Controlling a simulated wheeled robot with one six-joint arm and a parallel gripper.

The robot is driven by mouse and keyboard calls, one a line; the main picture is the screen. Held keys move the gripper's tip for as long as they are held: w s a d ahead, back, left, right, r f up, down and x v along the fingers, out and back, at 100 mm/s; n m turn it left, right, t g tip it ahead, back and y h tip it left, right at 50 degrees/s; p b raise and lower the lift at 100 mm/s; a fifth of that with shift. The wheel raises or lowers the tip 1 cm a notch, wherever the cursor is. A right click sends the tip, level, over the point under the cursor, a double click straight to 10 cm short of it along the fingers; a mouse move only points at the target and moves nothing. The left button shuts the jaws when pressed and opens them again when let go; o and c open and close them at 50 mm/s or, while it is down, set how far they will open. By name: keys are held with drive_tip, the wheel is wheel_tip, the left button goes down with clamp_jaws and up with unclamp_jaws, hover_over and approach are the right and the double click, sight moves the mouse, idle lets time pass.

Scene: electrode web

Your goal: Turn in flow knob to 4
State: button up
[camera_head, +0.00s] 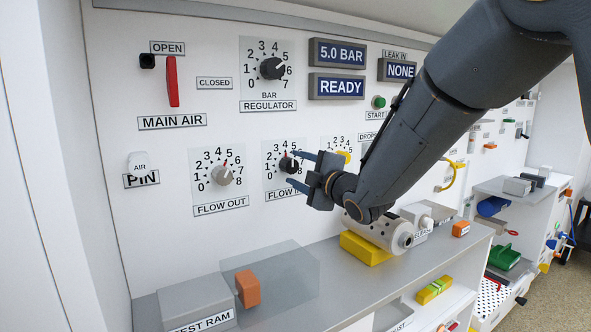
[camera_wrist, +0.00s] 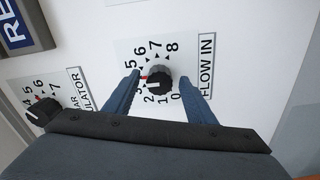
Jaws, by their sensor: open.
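The FLOW IN knob (camera_head: 289,165) is a black round knob on a white dial plate numbered 0 to 8, left of my arm in the head view. In the wrist view the knob (camera_wrist: 158,80) sits between my two blue fingers. A red mark shows at the dial's left side in the wrist view, near where 4 lies. A pale line on the knob seems to point toward 2 or 3, but it is small. My gripper (camera_wrist: 158,78) is open, one finger on each side of the knob; contact cannot be told. One finger partly covers the numbers around 4.
The FLOW OUT knob (camera_head: 222,175) is left of it, and the REGULATOR knob (camera_head: 272,68) is above. A third dial (camera_head: 342,152) is partly behind my gripper. A grey cylinder on a yellow block (camera_head: 365,247) stands on the shelf below my forearm.

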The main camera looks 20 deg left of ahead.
drive_tip(key=v, duration=0.6)
drive_tip(key=shift+s+d, duration=0.15)
drive_tip(key=shift+d, duration=0.05)
drive_tip(key=s+d+f+m+g+h+p, duration=0.1)
drive_tip(key=d+f+m+h+p, duration=0.2)
drive_tip(key=d, duration=0.5)
drive_tip(key=s+d+f+m+h+p, duration=0.1)
drive_tip(key=s+d+f+m+h, duration=0.1)
drive_tip(key=d+f+m+h, duration=0.35)
drive_tip(key=s+d+f+m+g+h+p, duration=0.1)
drive_tip(key=d+m+h+p, duration=0.3)
drive_tip(key=d, duration=0.7)
drive_tip(key=s+d+f+m+g+p, duration=0.1)
drive_tip(key=s+d+m+g, duration=0.2)
drive_tip(key=s, duration=0.6)
drive_tip(key=s+d+f+m+g+h+p, duration=0.1)
drive_tip(key=s+d+f+m+g, duration=0.1)
drive_tip(key=s+d+m, duration=0.3)
drive_tip(key=s+d+f+m+g+p, duration=0.1)
drive_tip(key=s+d+m+g, duration=0.3)
drive_tip(key=s, duration=0.9)
drive_tip(key=shift+s+d+m+g+p, duration=0.25)
drive_tip(key=shift+d+m+g+p, duration=0.1)
drive_tip(key=shift+d, duration=0.4)
drive_tip(key=shift+f, duration=0.15)
